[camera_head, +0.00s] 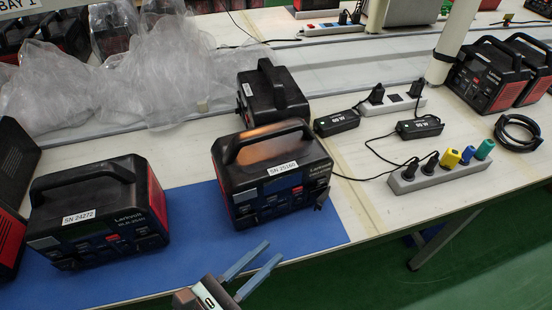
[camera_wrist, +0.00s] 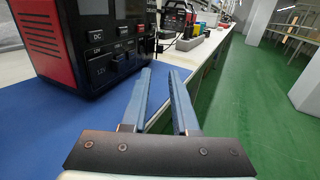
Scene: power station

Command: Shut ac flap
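A black and red power station (camera_head: 270,172) labelled SN 25160 stands upright on the blue mat (camera_head: 195,212), its front towards me. A small dark piece (camera_head: 321,197) juts out at the lower right of its front; it looks like the AC flap standing open, though its details are too small to tell. In the wrist view the power station (camera_wrist: 88,45) fills the upper left, with its DC panel showing. A dark piece (camera_wrist: 166,44) sticks out at its right edge. My gripper (camera_head: 274,250) has its two blue fingers apart and empty, in front of the power station and touching nothing; the fingers also show in the wrist view (camera_wrist: 160,72).
Another power station (camera_head: 98,212), SN 24272, stands left on the mat, and one (camera_head: 272,93) stands behind. A power strip (camera_head: 440,173) with plugs, adapters (camera_head: 337,122) and cables lie to the right. The green floor (camera_head: 400,262) beyond the table's front edge is clear.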

